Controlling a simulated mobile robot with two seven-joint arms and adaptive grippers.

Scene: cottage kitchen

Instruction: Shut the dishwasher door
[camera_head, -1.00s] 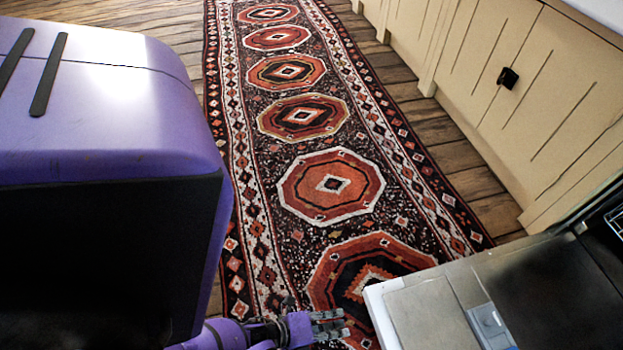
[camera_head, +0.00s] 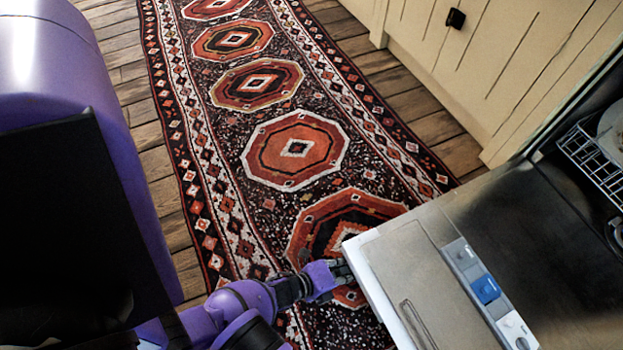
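The dishwasher door (camera_head: 405,262) is open and folded down at the lower right, its inner side facing up. It has a pale outer edge and a detergent dispenser with a blue part (camera_head: 486,290). My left gripper (camera_head: 343,272), on the purple arm from the lower left, is at the door's left edge, with its fingertips close to that edge. I cannot tell whether they touch it. The fingers are small and dark, so their opening is unclear. My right gripper is not in view.
The dishwasher's rack (camera_head: 592,160) with a dish in it shows at the right edge. Cream cabinets (camera_head: 480,60) with a black knob stand behind the door. A patterned runner rug (camera_head: 295,150) covers the wooden floor, which is clear of objects.

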